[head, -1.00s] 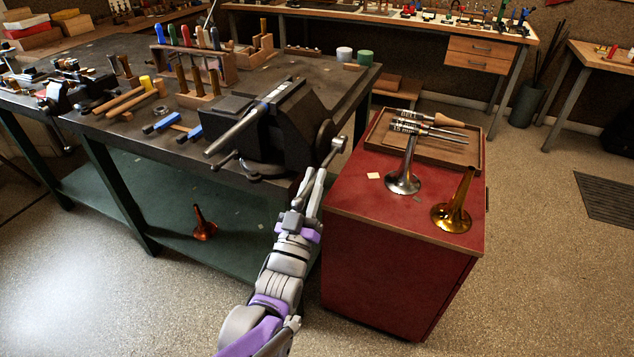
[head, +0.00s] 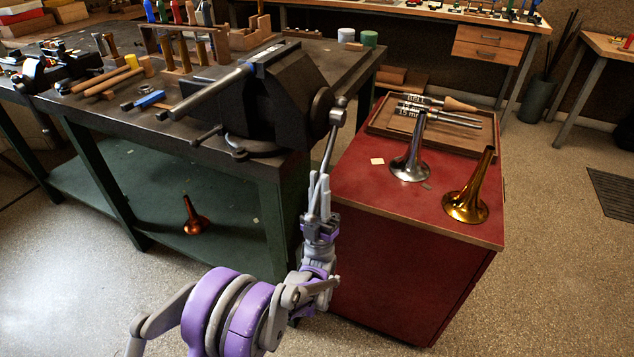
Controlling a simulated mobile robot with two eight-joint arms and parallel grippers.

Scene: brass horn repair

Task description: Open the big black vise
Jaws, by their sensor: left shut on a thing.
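The big black vise (head: 293,88) is mounted at the near right corner of the dark workbench (head: 110,122). A long grey rod (head: 215,94) lies across its top; I cannot tell whether the jaws grip it. The vise handle (head: 328,150) is a thin grey bar at the vise's right end, with a knob at its top, hanging down nearly upright. My left gripper (head: 319,196) is shut on the lower part of this handle, below the bench top, between bench and red cabinet. The fingers hide the handle's lower end. My right gripper is not in view.
The red cabinet (head: 400,245) stands close on the right, bearing a silver bell (head: 410,160), a brass bell (head: 470,190) and a wooden tray (head: 468,148) of tools. A copper-coloured bell (head: 194,216) stands on the green lower shelf (head: 150,205).

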